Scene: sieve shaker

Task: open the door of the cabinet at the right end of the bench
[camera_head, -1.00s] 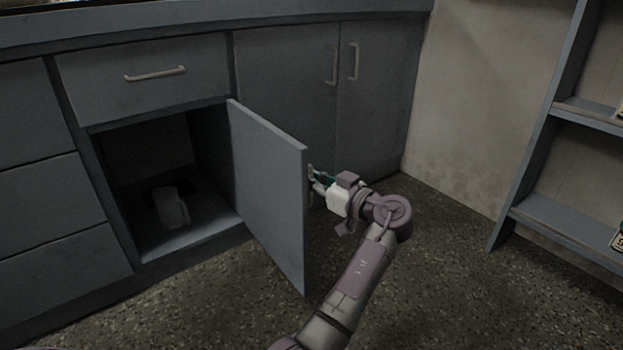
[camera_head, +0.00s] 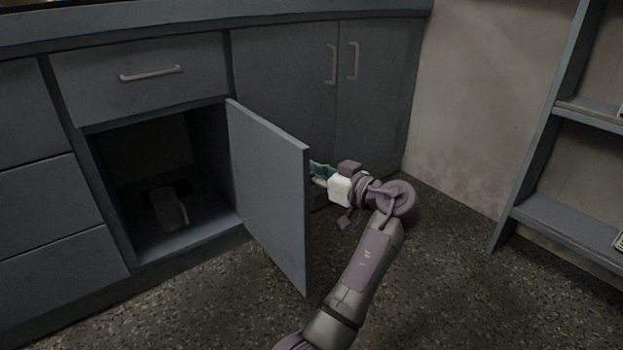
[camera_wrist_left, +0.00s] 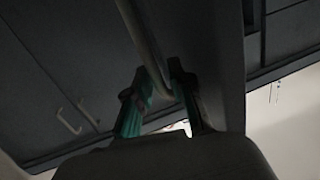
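A grey cabinet door (camera_head: 268,190) under a drawer stands swung wide open, showing the cabinet's inside (camera_head: 205,205). My left gripper (camera_head: 318,170) is at the outer face of this door, partly hidden by its free edge in the head view. In the left wrist view, the door's bar handle (camera_wrist_left: 143,40) runs down between the two green-padded fingers of the gripper (camera_wrist_left: 157,92). The fingers look apart, with a gap beside the bar. At the right end of the bench, a double-door cabinet (camera_head: 375,100) is closed. My right gripper is not in view.
A light mug or jug (camera_head: 172,208) stands inside the open cabinet. A closed drawer (camera_head: 140,80) is above it, and more drawers (camera_head: 45,210) are at the left. A shelf unit (camera_head: 565,220) stands at the right. The speckled floor (camera_head: 450,270) between is clear.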

